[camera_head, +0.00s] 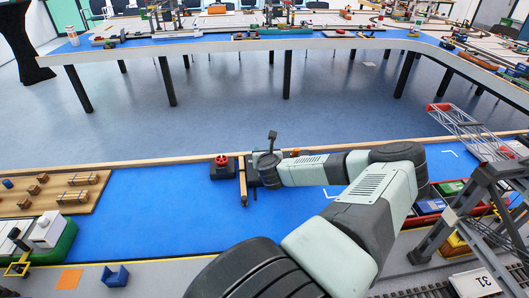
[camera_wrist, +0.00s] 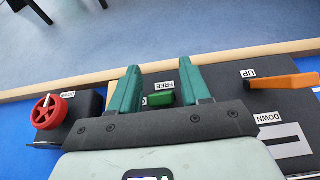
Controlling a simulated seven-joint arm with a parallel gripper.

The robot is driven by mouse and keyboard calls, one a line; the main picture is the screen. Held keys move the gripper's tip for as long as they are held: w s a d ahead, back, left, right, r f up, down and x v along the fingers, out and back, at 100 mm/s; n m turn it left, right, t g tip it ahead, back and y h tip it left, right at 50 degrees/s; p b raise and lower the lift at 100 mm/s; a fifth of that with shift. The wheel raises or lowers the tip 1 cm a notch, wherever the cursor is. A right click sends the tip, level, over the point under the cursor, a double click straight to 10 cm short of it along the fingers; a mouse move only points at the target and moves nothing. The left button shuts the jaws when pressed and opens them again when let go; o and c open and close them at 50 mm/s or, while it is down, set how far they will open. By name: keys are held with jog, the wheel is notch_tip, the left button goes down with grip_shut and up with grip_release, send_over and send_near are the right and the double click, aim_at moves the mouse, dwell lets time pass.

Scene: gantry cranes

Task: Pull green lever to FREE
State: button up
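The green lever (camera_wrist: 160,98) shows as a short green handle on a dark panel (camera_wrist: 225,80) in the wrist view. A FREE label (camera_wrist: 163,86) lies just beyond it, and another label beside it is mostly hidden. My gripper (camera_wrist: 159,66) is open, with one teal finger on each side of the green handle. Gaps show between handle and fingers; I cannot tell the height difference. The lever's base is hidden by my gripper body. In the head view my wrist covers the green lever and my fingertips.
A red handwheel (camera_wrist: 50,111) on a dark box is left of my gripper; it also shows in the head view (camera_head: 221,160). An orange lever (camera_wrist: 285,82) with UP and DOWN labels is close on the right. A wooden table edge (camera_wrist: 235,55) runs behind the panel.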

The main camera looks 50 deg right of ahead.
grip_shut()
jog(key=g+y, duration=0.1)
jog(key=w+d+g+y, duration=0.1)
jog(key=shift+r+g+y, duration=0.15)
jog(key=shift+g+y, duration=0.15)
jog(key=shift+w+d+f+g+y, duration=0.15)
jog(key=shift+f+g+y, duration=0.05)
jog(key=shift+g+y, duration=0.6)
jog(key=shift+f+g+y, duration=0.2)
jog(key=shift+g+y, duration=0.2)
